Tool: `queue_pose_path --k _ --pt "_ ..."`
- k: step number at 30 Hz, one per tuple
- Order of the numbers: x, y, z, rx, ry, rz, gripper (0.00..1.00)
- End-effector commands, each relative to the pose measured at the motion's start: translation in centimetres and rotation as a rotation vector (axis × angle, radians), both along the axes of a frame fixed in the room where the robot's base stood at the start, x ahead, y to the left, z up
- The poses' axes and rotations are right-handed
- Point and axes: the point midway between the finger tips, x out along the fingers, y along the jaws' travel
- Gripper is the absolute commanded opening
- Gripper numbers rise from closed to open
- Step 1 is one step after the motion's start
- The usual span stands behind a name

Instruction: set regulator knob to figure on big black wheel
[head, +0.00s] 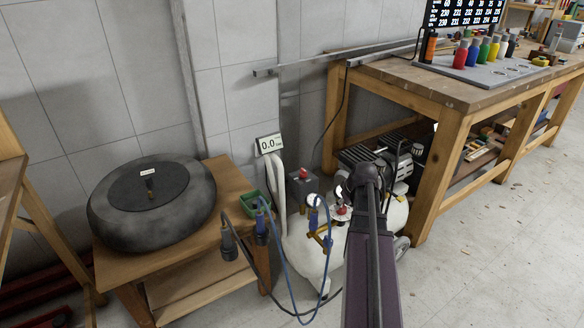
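A big black wheel (110,212) lies flat on a low wooden table at the left. A small white label (147,172) is on its hub; its print is too small to read. A white compressor (305,262) stands on the floor right of that table, with brass fittings (322,238) and blue parts on it. A red knob-like part (303,173) tops a grey box there, and another red part (342,209) shows beside my arm. I cannot tell which is the regulator knob. My arm rises in front of the compressor and covers part of it; my gripper is not visible.
Blue and black hoses hang from the low table (235,180), near a green tray (254,203). A workbench (452,95) with coloured bottles stands at the right. The floor (490,260) at lower right is clear.

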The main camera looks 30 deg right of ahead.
Motion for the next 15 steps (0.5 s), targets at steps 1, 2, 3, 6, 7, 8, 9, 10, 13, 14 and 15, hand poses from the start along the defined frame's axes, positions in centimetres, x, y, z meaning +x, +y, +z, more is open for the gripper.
queue_pose_path --k 1,2,3,6,7,8,9,10,13,14,15 --pt "0.1 -0.1 0.0 0.0 -0.001 0.027 0.5" --pt "0.1 -0.2 0.0 0.0 -0.001 0.043 0.5" --pt "0.1 -0.2 0.0 0.0 -0.001 0.067 0.5" --pt "-0.4 -0.1 1.4 -0.001 0.0 0.067 0.5" --pt "-0.5 -0.1 1.6 -0.001 0.0 0.067 0.5" --pt "-0.6 -0.1 1.9 -0.001 0.0 0.067 0.5" --pt "-0.8 -0.1 2.2 0.0 0.0 0.066 0.5" --pt "-0.9 -0.1 2.4 0.0 0.0 0.066 0.5" --pt "-1.2 -0.1 3.2 0.0 0.0 0.065 0.5" --pt "-1.3 -0.1 3.5 0.0 0.0 0.065 0.5" --pt "-1.4 -0.1 3.8 0.0 0.0 0.065 0.5"
